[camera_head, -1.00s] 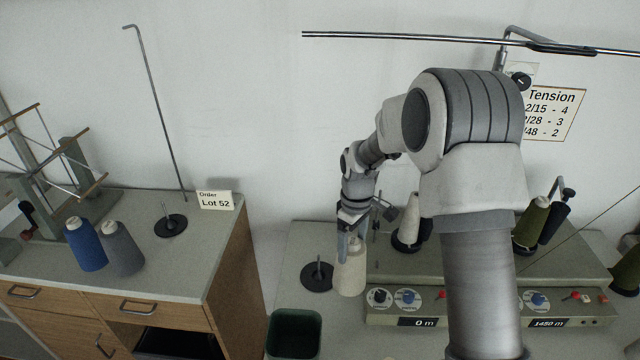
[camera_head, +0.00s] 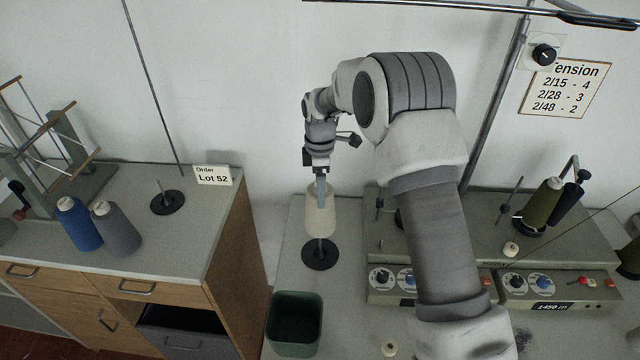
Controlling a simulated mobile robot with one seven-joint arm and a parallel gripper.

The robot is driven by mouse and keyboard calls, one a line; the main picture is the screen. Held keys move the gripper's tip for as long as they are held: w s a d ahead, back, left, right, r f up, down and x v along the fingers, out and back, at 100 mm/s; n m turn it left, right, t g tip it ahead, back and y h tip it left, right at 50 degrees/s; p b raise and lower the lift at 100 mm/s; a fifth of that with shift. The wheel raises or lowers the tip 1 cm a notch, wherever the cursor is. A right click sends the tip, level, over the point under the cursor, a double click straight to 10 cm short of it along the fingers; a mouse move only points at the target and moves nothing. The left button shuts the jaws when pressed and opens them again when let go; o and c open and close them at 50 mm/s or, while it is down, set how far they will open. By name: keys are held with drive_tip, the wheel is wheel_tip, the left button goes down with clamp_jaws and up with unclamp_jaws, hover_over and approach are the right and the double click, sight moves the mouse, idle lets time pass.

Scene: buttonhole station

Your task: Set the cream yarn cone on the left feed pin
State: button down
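The cream yarn cone (camera_head: 320,218) is upright below my gripper (camera_head: 321,190), whose fingers are at its narrow top and appear shut on it. The cone is over a black round base (camera_head: 318,262) on the bench, left of the winding machine. The lower end of the cone appears slightly above this base, with a bit of pin between them. The pin's upper part is hidden, so I cannot tell how far the cone is around it. Another pin on a black base (camera_head: 168,208) stands empty on the left cabinet.
A dark green bin (camera_head: 296,325) stands in front of the base. The winding machine (camera_head: 385,293) is close on the right, partly behind my arm. Blue (camera_head: 78,226) and grey (camera_head: 118,232) cones stand on the cabinet; an olive cone (camera_head: 541,205) stands far right.

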drive_tip(key=shift+f+b, duration=3.15)
drive_tip(key=shift+f, duration=2.45)
drive_tip(key=shift+f+b, duration=0.4)
drive_tip(key=shift+f, duration=0.1)
unclamp_jaws()
wheel_tip(320, 180, up, 17)
drive_tip(key=shift+r, duration=0.2)
